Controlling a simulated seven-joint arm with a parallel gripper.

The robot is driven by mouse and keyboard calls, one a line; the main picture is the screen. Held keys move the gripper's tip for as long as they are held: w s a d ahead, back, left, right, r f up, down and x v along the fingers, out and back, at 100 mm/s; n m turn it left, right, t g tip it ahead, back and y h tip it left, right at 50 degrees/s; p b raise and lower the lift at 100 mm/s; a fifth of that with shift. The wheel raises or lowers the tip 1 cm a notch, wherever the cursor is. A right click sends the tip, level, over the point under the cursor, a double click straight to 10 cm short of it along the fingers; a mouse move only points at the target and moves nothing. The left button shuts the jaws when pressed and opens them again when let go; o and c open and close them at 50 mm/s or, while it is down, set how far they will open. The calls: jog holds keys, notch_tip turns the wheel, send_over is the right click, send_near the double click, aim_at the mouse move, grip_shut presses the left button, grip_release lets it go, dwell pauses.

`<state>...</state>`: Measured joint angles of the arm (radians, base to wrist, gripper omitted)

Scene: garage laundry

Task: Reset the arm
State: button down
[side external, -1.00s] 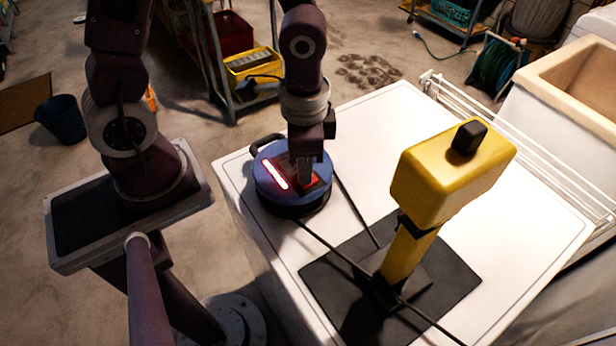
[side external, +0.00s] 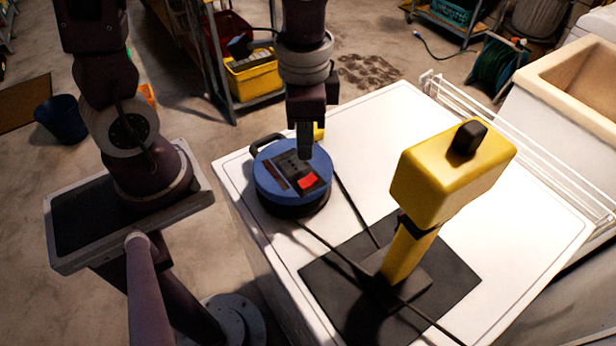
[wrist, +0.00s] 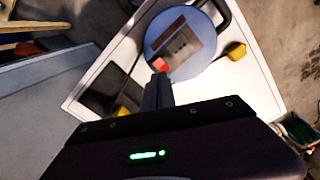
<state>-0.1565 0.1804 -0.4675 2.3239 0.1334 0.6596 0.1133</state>
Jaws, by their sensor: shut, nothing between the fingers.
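My gripper (side external: 305,152) is shut and empty, pointing down just above the far part of a round blue device (side external: 268,178). In the wrist view my fingers (wrist: 158,92) show in front of the blue disc (wrist: 205,62). The device has a dark panel, an unlit strip and a red switch (side external: 307,182), which also shows in the wrist view (wrist: 160,64) near the fingertips. My fingers appear apart from the switch. A black handle (side external: 266,142) sticks out at the device's back left.
The device stands on a white top (side external: 375,125). To its right, a yellow boxy head on a post (side external: 445,175) stands on a black mat (side external: 455,285). Black cables cross the top. A small yellow thing (side external: 319,131) is partly hidden behind my gripper. A white rack (side external: 500,135) lines the right edge.

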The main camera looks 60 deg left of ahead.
jog(key=shift+r, duration=0.1)
jog(key=s+a+r+n+t, duration=0.2)
jog(key=s+a+r+n, duration=0.1)
jog(key=r, duration=0.3)
jog(key=s+a+r+n+t, duration=0.3)
jog(key=s+r, duration=0.2)
jog(key=r, duration=0.1)
jog(key=shift+r+t, duration=0.15)
jog(key=shift+t, duration=0.15)
